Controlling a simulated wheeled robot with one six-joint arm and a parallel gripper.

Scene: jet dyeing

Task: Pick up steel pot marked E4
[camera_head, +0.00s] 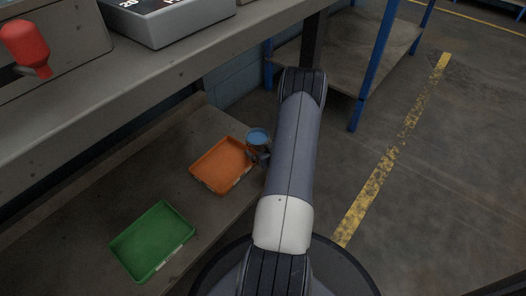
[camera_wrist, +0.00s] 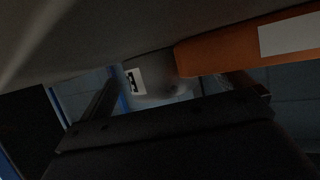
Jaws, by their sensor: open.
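A small steel pot (camera_head: 258,134) with blue inside its rim stands on the lower shelf at the right end of the orange tray. My gripper (camera_head: 259,157) is at its near side in the head view, partly hidden by my arm. In the wrist view the pot (camera_wrist: 158,76) is grey and dim, with a white label bearing dark marks that I cannot read surely. My gripper (camera_wrist: 172,82) is open there, one finger to each side of the pot. I cannot tell whether either finger touches it.
The orange tray (camera_head: 194,177) is close beside the pot, and a green tray (camera_head: 117,248) lies farther left on the lower shelf (camera_head: 75,220). The upper bench (camera_head: 150,95) overhangs at the left. A blue-legged table (camera_head: 372,70) stands at the back right.

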